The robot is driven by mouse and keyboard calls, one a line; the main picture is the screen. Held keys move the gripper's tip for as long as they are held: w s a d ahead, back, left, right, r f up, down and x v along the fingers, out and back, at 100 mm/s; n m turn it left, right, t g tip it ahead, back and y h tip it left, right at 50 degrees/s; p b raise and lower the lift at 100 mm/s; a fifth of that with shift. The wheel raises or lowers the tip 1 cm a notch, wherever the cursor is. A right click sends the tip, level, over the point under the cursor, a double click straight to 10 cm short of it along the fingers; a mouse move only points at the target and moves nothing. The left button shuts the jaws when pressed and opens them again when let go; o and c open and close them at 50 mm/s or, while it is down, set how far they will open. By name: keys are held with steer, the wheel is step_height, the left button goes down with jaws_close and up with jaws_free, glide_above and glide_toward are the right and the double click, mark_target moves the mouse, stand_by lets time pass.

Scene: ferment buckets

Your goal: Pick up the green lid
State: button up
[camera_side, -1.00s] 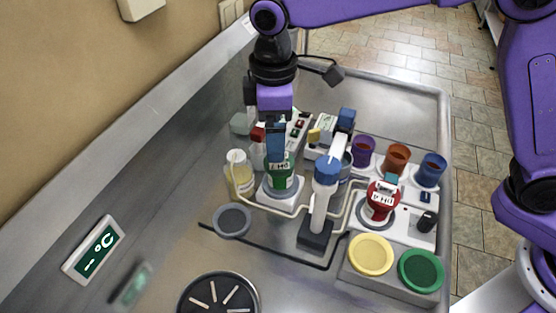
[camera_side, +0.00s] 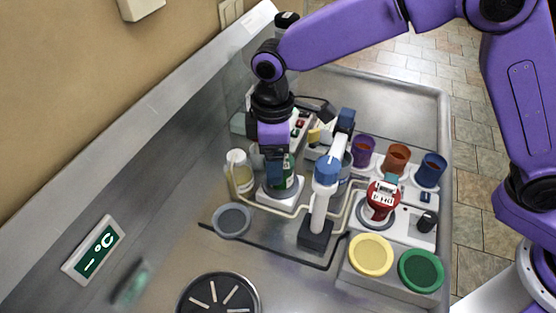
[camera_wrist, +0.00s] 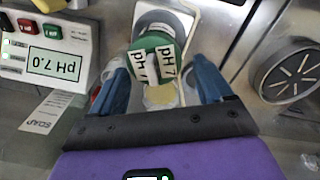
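The green lid (camera_side: 421,270) lies flat on a grey block at the front right in the side view, beside a yellow lid (camera_side: 371,254). It does not show in the wrist view. My gripper (camera_side: 275,180) is far to its left and back, pointing down at a green pH 7 bottle (camera_side: 285,182). In the wrist view my gripper (camera_wrist: 163,80) is open, its blue fingers on either side of the green pH 7 bottle (camera_wrist: 155,42) with gaps. A pale yellow round thing (camera_wrist: 160,96) shows between the fingers; I cannot tell what it is.
A white post with a blue top (camera_side: 322,190) stands between my gripper and the lids. A red bottle (camera_side: 382,198) sits behind the lids. Purple, orange and blue cups stand at the back right.

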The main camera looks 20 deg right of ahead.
steer(key=c, duration=0.8)
steer(key=shift+o, duration=0.2)
steer(key=shift+r, duration=0.1)
steer(key=r+n, duration=0.4)
steer(key=r, duration=0.1)
steer(key=s+r+n+t, duration=0.1)
steer(key=r+n, duration=0.1)
steer(key=shift+d+r, duration=0.15)
steer(key=shift+d, duration=0.05)
steer(key=shift+f, duration=3.2)
